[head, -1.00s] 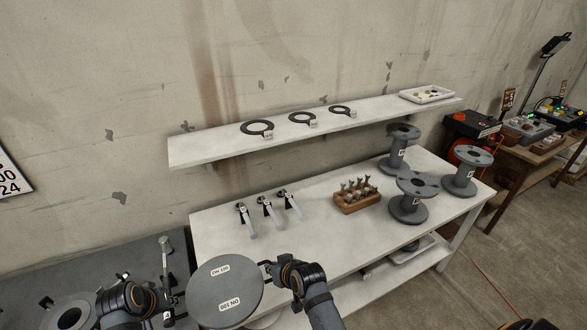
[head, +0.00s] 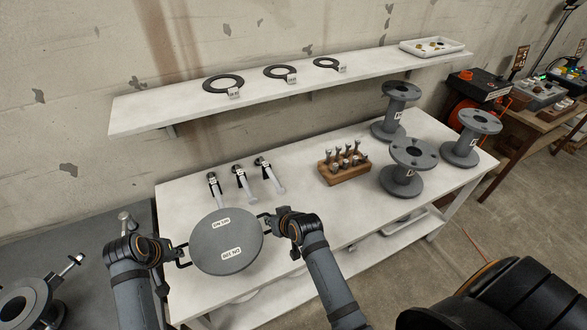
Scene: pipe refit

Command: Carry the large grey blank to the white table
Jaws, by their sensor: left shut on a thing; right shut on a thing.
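The large grey blank (head: 226,243) is a round flat disc with two white labels. It is between my two grippers, at the front left of the white table (head: 300,142). My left gripper (head: 184,254) is shut on its left edge. My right gripper (head: 266,224) is shut on its right edge. The disc overlaps the table's front left part in the head view. I cannot tell whether it touches the tabletop. It hides the table surface behind it.
Tools with white handles (head: 242,184) lie behind the blank. A wooden block of bolts (head: 344,166) and several grey flanged spools (head: 407,168) stand further right. A shelf with black rings (head: 280,74) hangs above. A grey bench with a flanged pipe (head: 25,303) is at left.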

